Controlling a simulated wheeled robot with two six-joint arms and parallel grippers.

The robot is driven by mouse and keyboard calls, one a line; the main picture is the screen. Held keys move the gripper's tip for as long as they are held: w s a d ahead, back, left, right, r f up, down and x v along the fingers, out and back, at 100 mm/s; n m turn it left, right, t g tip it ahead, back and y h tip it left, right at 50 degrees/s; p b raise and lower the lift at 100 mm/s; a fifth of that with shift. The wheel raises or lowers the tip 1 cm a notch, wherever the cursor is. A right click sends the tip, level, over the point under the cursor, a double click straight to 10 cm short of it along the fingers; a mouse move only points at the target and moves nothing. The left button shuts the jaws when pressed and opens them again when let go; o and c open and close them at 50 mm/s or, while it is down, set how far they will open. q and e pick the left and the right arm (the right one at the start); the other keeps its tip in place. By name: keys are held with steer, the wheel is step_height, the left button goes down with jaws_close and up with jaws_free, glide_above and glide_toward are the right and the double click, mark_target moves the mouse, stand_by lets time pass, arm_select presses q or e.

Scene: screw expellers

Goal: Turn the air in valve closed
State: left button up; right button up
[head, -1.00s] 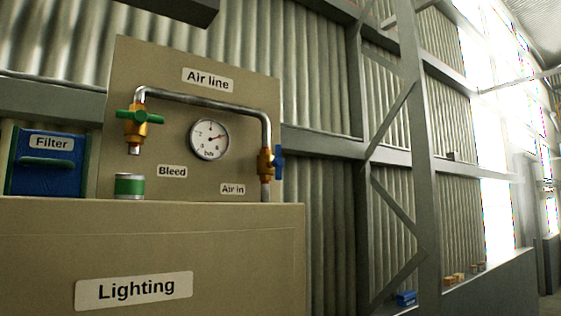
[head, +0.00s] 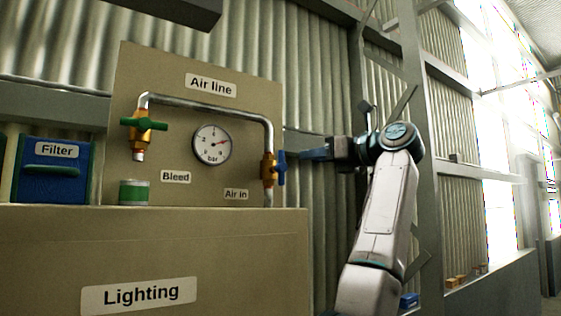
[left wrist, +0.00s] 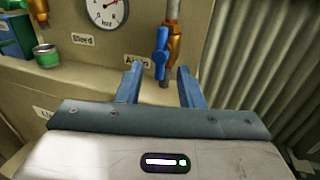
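The air in valve is a brass body (head: 267,170) on the right-hand vertical pipe, with a blue handle (head: 281,168) standing upright along the pipe. In the left wrist view the blue handle (left wrist: 161,50) is upright in front of the brass body (left wrist: 174,43). My left gripper (head: 296,155) reaches in from the right of the panel, its fingers close to the handle. In the left wrist view the gripper (left wrist: 159,70) is open, with the handle ahead of the gap between the fingertips; contact is not clear. My right gripper is not in view.
The panel also holds a green-handled bleed valve (head: 139,125), a pressure gauge (head: 212,145) and the curved pipe (head: 205,101). A green-banded can (head: 134,192) stands on the ledge below the bleed valve. A blue filter box (head: 52,184) is at the left. Corrugated wall lies behind.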

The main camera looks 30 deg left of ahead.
mark_target(283, 160)
arm_select(q)
steer(key=a+p, duration=0.1)
steer(key=a, duration=0.2)
steer(key=w+a+p, duration=0.1)
steer(key=a, duration=0.2)
steer(key=a+p, duration=0.1)
steer(key=a, duration=0.3)
steer(key=shift+w, duration=0.2)
steer(key=shift+w+a, duration=0.15)
steer(key=shift+a, duration=0.25)
jaws_close()
